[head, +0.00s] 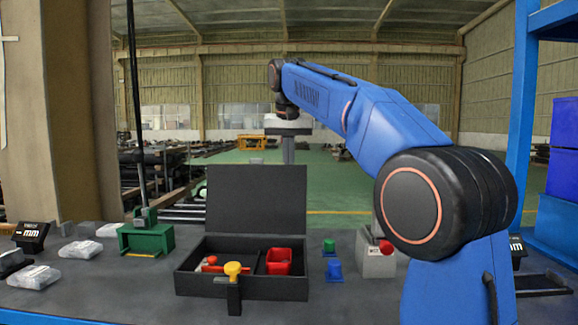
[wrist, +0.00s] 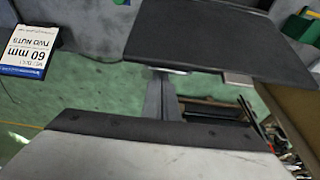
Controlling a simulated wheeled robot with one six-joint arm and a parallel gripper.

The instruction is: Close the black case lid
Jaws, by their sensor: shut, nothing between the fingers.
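The black case (head: 240,287) sits open on the dark bench. Its black lid (head: 256,198) stands roughly upright at the back edge. Red pieces (head: 210,264) and a red bin (head: 278,262) lie inside. My gripper (head: 288,155) points down at the lid's top edge, seemingly behind it; its fingertips may be hidden by the lid. In the wrist view my gripper (wrist: 165,76) is shut and empty, with its tip close to the edge of a dark panel (wrist: 215,35) that looks like the lid. I cannot tell whether they touch.
A yellow knob (head: 233,268) is at the case's front wall. A green block (head: 147,238) with a rod stands left. Green (head: 329,246) and blue (head: 334,268) pieces and a grey block (head: 375,255) stand right. Clear bags (head: 82,249) lie left.

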